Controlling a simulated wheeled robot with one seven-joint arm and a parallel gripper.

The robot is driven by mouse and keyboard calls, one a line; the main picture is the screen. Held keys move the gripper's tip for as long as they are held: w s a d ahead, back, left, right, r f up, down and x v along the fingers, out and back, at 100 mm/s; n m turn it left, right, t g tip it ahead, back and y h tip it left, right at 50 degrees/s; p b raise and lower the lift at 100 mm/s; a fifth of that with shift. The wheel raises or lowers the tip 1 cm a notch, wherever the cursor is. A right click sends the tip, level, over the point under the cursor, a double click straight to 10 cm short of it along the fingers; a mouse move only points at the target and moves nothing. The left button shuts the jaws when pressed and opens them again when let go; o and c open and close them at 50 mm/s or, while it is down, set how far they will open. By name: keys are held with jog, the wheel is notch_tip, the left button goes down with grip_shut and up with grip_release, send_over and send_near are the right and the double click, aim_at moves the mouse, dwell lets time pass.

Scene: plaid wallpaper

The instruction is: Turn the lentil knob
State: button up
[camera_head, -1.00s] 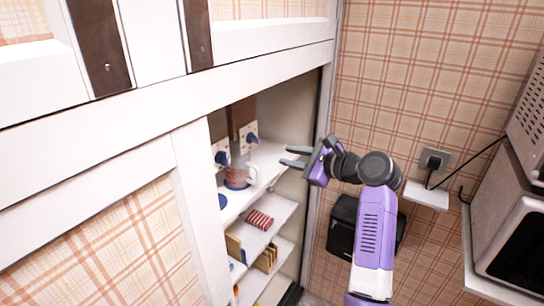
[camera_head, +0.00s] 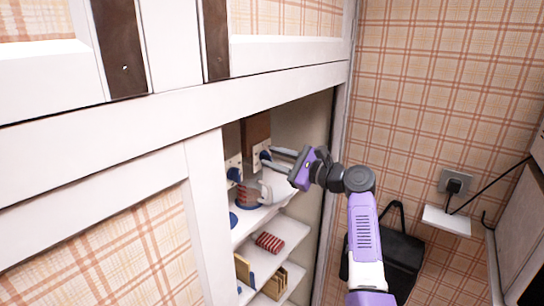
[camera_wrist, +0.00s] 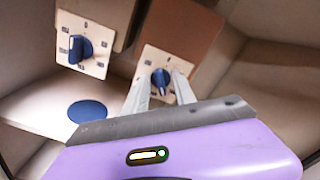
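Two square cream dial plates with blue knobs are mounted inside the open cupboard. I can read no label that tells which is the lentil knob. The right blue knob (camera_wrist: 160,80) also shows in the head view (camera_head: 264,156). The left blue knob (camera_wrist: 81,48) also shows in the head view (camera_head: 234,174). My gripper (camera_wrist: 158,88) is open in front of the right plate. Its two grey fingers stand on either side of the right knob with gaps visible. Whether the tips touch the plate, I cannot tell.
A reddish mug (camera_head: 246,194) stands on the upper shelf below the knobs, beside a pale rounded shape partly behind my gripper. A blue disc (camera_wrist: 87,111) lies on the shelf. A red striped item (camera_head: 269,242) is on a lower shelf. The cupboard's white frame (camera_head: 205,210) stands at left.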

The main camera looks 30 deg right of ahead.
jog(key=shift+w+a, duration=0.15)
jog(key=shift+w, duration=0.25)
grip_shut()
jog(key=shift+f+n+b, duration=0.2)
jog(key=shift+n+b, duration=0.45)
jog(key=shift+n, duration=0.25)
jog(key=shift+n+b, duration=0.6)
jog(key=shift+n, duration=0.6)
grip_release()
jog(key=shift+s+r, duration=0.1)
